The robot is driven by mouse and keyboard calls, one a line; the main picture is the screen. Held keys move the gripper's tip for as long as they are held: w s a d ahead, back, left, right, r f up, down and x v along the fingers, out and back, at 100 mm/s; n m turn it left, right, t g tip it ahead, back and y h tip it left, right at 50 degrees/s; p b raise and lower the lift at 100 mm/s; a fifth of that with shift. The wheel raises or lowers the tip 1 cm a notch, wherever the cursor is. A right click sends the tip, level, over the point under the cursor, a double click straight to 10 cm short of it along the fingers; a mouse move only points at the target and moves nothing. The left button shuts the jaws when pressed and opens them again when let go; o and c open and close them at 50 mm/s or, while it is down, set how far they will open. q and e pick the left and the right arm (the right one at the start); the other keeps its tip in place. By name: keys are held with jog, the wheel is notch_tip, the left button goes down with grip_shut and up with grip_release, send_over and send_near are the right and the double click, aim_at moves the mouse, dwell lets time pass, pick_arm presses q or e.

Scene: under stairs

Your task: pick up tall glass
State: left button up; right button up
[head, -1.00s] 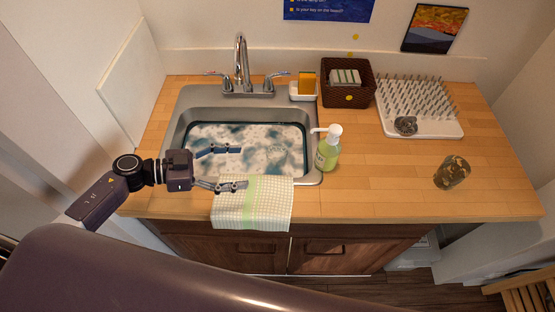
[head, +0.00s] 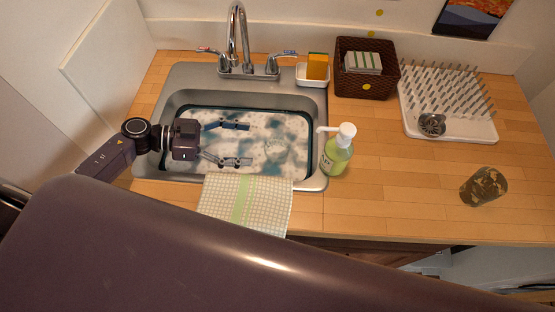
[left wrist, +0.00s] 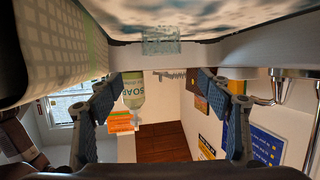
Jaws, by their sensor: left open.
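A clear glass (left wrist: 161,41) shows in the left wrist view, which is upside down, at the soapy water near the sink wall. It is hard to make out in the head view. A see-through glass (head: 484,187) with brownish marks stands on the counter at the right in the head view. I cannot tell which one is the tall glass. My left gripper (head: 243,144) is open and empty over the sink, fingers pointing right. In the left wrist view its fingers (left wrist: 160,84) are apart, with the clear glass beyond them, not touching. My right gripper is not in view.
The sink (head: 172,108) holds cloudy water. A green soap bottle (head: 337,156) stands by its right rim. A checked towel (head: 246,204) hangs over the front edge. The faucet (head: 236,45), sponge holder (head: 312,74), basket (head: 364,85) and drying rack (head: 455,128) are behind.

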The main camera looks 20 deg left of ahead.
aim_at(271, 150)
pick_arm(q)
jog(key=w+d+f, duration=0.1)
jog(key=d, duration=0.1)
jog(key=w+d+f, duration=0.1)
jog(key=d+f, duration=0.1)
jog(key=w+d+f, duration=0.1)
jog(key=d+f, duration=0.1)
jog(key=shift+d, duration=0.2)
jog(key=shift+w+d+f, duration=0.15)
jog(key=shift+d+f, duration=0.1)
jog(key=shift+d, duration=0.05)
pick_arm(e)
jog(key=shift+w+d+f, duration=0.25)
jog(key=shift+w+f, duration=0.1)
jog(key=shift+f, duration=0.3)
pick_arm(q)
jog(key=shift+c, duration=0.3)
jog(key=c, duration=1.8)
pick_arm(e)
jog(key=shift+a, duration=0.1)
